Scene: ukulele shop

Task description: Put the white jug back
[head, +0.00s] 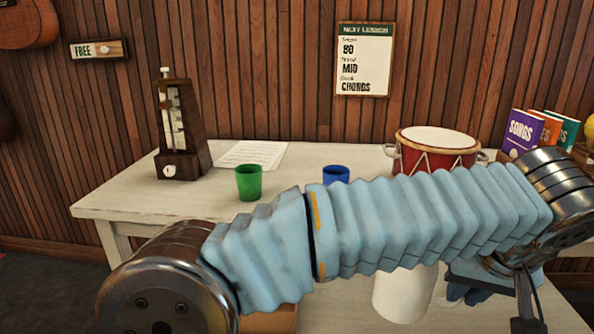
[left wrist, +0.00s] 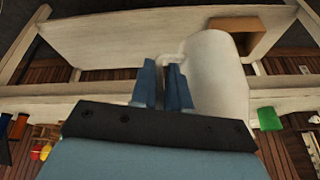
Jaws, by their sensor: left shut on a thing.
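The white jug (head: 405,293) shows below my left arm in the head view, its upper part hidden behind the arm. In the left wrist view the jug (left wrist: 218,82) is large and close, with its handle at my left gripper (left wrist: 166,82). The blue fingers are shut on the handle. In the head view the left gripper (head: 468,284) is partly hidden by my wrist, just right of the jug. I cannot tell whether the jug touches a surface. My right gripper is not in view.
On the white table (head: 125,197) stand a metronome (head: 178,130), green cup (head: 249,182), blue cup (head: 336,174) and red drum (head: 437,150), with a paper sheet (head: 250,154). Several books (head: 525,131) stand at right. A brown box (head: 270,320) shows low, partly behind my arm.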

